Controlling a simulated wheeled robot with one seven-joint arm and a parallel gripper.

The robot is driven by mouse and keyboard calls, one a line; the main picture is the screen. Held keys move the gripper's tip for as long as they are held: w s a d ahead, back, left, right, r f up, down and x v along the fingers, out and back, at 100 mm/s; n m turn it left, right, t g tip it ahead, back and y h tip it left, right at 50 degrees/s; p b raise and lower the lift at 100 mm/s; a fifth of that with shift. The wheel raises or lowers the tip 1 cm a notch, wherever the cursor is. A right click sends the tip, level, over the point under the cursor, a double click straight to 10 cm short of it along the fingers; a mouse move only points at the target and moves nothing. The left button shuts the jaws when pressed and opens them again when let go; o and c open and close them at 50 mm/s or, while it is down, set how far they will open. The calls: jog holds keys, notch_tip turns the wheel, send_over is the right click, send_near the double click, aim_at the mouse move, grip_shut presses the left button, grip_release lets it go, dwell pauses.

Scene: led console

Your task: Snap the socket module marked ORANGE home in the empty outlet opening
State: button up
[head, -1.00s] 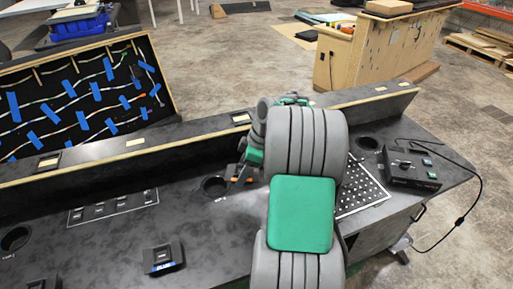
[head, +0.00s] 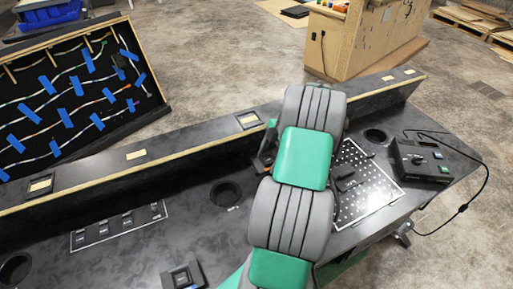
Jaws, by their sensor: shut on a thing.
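My gripper (head: 266,152) shows only in part at the left edge of my arm, close to the front of the raised ledge. A dark piece with a small orange patch shows there. My arm hides the fingertips and most of what they hold, so no marking can be read. Along the ledge top are dark-framed outlet openings with pale insides, one at the left (head: 40,185) and one near the middle (head: 248,120). I cannot tell from here which opening is empty. Another dark module (head: 183,277) stands at the bottom edge of the picture, partly cut off.
The black worktop has round holes, one left of my arm (head: 226,194). A switch strip (head: 120,224) lies at the left. Right of my arm are a perforated plate (head: 365,190) with a dark object on it and a black control box (head: 418,160) with a cable.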

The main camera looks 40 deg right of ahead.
jog(key=shift+w, duration=0.25)
notch_tip(320, 180, down, 7)
jog(key=b, duration=0.4)
jog(key=shift+r, duration=0.2)
dwell(0.4)
